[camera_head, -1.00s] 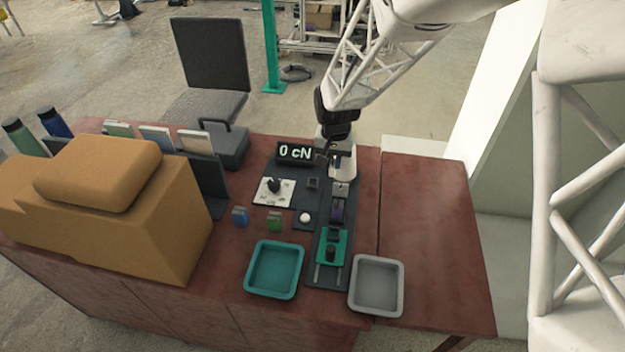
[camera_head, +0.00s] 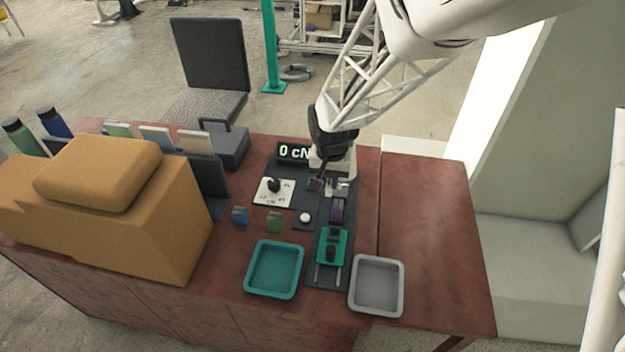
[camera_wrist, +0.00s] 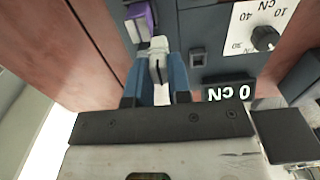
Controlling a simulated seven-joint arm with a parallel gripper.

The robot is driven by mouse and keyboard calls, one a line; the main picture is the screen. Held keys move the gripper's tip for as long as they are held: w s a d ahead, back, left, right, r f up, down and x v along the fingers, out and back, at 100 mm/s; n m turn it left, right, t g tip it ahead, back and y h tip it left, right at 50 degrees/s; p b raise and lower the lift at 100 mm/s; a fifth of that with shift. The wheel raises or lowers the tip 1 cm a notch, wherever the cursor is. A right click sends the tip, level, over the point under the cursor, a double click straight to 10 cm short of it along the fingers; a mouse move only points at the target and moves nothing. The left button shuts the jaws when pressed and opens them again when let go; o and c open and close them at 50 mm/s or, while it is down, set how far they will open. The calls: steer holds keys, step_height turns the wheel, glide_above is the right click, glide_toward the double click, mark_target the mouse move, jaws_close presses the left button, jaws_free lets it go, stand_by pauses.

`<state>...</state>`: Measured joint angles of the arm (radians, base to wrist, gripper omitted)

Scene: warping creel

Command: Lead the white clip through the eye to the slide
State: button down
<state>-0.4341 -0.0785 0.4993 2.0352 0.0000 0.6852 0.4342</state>
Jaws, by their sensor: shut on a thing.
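My gripper (camera_wrist: 158,75) is shut on the white clip (camera_wrist: 158,48), which shows between the two blue fingers in the wrist view. In the head view my gripper (camera_head: 329,184) is low over the far part of the dark base plate, and the clip is too small there to make out. A purple block (camera_head: 337,210) stands nearer the camera on the plate; it also shows just beyond the clip in the wrist view (camera_wrist: 140,17). The green slide (camera_head: 331,247) with a black knob sits at the plate's near end. I cannot make out the eye clearly near the fingertips.
A display (camera_head: 294,152) reads 0 cN, beside a white dial plate (camera_head: 273,192). A white button (camera_head: 305,217) is left of the purple block. A teal tray (camera_head: 275,270) and a grey tray (camera_head: 377,286) flank the near end. The table's right side is clear.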

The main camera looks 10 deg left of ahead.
stand_by(0.5)
steer(key=s+d, duration=0.2)
steer(key=s, duration=0.5)
steer(key=shift+s+d, duration=0.35)
steer(key=shift+d, duration=0.05)
steer(key=shift+f, duration=0.1)
stand_by(0.5)
steer(key=shift+f, duration=2.5)
steer(key=shift+f, duration=1.35)
stand_by(0.7)
steer(key=c, duration=0.7)
jaws_free()
steer(key=shift+c, duration=0.2)
steer(key=shift+r, duration=0.1)
